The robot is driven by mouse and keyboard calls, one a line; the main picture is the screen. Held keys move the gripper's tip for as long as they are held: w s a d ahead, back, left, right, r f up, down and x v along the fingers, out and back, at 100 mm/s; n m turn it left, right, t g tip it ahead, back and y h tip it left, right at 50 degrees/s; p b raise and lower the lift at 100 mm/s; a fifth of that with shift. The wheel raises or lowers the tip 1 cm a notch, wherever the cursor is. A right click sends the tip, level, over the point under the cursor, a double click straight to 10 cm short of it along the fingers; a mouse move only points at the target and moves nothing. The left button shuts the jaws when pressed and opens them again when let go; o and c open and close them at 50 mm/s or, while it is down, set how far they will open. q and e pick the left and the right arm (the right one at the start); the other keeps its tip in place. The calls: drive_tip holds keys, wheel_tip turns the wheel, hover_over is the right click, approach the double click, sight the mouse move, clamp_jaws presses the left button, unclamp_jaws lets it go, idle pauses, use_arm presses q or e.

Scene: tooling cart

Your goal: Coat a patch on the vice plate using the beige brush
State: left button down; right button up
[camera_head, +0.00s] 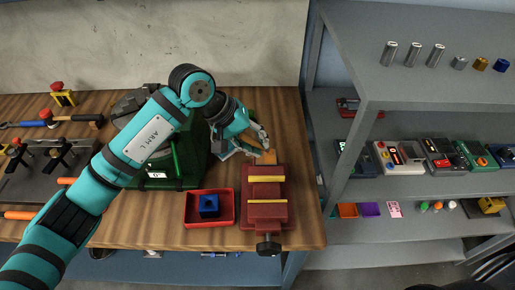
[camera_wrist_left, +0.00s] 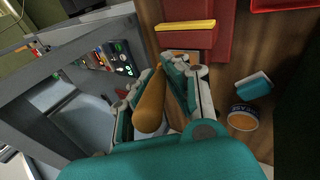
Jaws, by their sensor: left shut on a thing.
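My left gripper (camera_head: 258,142) is just behind the red vice (camera_head: 250,208), low over the wooden bench. In the left wrist view, my left gripper (camera_wrist_left: 162,85) is shut on the beige brush (camera_wrist_left: 150,108), whose thick tan handle points toward the camera. The brush's far end is hard to make out between the fingers. The vice also shows in the wrist view (camera_wrist_left: 190,38), with a yellow strip along its jaw. A small orange-tan patch (camera_head: 267,157) shows at the vice's back edge; I cannot tell whether it is part of the brush. My right gripper is not in view.
A red tray (camera_head: 188,222) with a blue block (camera_head: 209,206) stands left of the vice. A green machine (camera_head: 185,160) is behind it. A round labelled tin (camera_wrist_left: 243,117) and a teal piece (camera_wrist_left: 254,85) lie near the gripper. Grey shelves (camera_head: 420,85) stand at right.

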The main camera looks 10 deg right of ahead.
use_arm(q)
drive_tip(key=shift+r, duration=0.55)
drive_tip(key=shift+s+a+r, duration=0.1)
drive_tip(key=shift+s+r, duration=0.1)
drive_tip(key=shift+r, duration=0.65)
drive_tip(key=shift+w+r, duration=0.1)
drive_tip(key=shift+r, duration=0.45)
drive_tip(key=shift+r, duration=0.1)
